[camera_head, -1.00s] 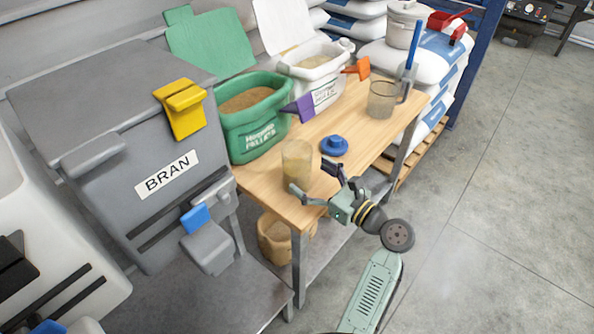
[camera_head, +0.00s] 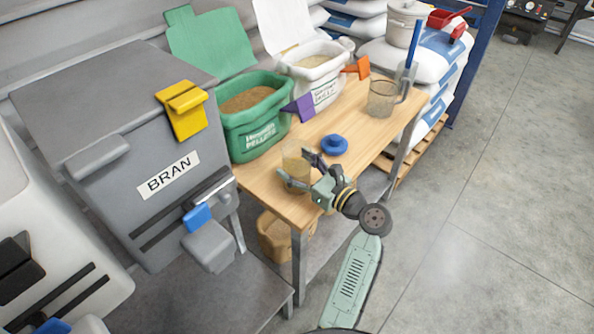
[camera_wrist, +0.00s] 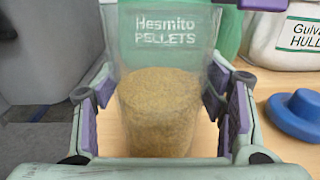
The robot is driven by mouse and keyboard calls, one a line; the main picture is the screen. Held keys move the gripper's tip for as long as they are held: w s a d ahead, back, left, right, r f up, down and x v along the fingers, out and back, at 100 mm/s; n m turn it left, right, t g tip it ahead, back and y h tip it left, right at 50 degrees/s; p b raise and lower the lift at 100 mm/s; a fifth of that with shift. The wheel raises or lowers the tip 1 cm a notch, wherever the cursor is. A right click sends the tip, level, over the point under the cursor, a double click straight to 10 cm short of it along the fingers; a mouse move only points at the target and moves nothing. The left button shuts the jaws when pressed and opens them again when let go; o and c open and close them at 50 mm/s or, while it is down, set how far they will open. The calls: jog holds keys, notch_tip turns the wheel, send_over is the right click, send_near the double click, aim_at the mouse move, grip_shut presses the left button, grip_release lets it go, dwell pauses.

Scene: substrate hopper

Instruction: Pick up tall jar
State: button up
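The tall jar (camera_head: 296,160) is a clear cylinder, partly filled with tan grain, standing upright near the front edge of the wooden table. In the wrist view the jar (camera_wrist: 158,105) stands between the two finger pads, with a gap showing on the left and little or none on the right. My gripper (camera_head: 296,170) is open around the jar; it also shows in the wrist view (camera_wrist: 160,112). The jar's lower part is partly hidden by the fingers in the head view.
A blue lid (camera_head: 334,145) lies right of the jar. A green pellet tub (camera_head: 254,135) and a white tub (camera_head: 318,85) with a purple and an orange scoop stand behind. A clear jug (camera_head: 382,98) is at the far right. The grey BRAN bin (camera_head: 140,190) is at left.

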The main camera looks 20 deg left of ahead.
jog(key=c, duration=1)
jog(key=shift+o, duration=0.2)
jog(key=shift+r, duration=0.2)
notch_tip(320, 180, up, 28)
jog(key=p, duration=0.1)
jog(key=shift+f+p, duration=0.15)
jog(key=shift+p, duration=0.25)
jog(key=shift+d+f, duration=0.1)
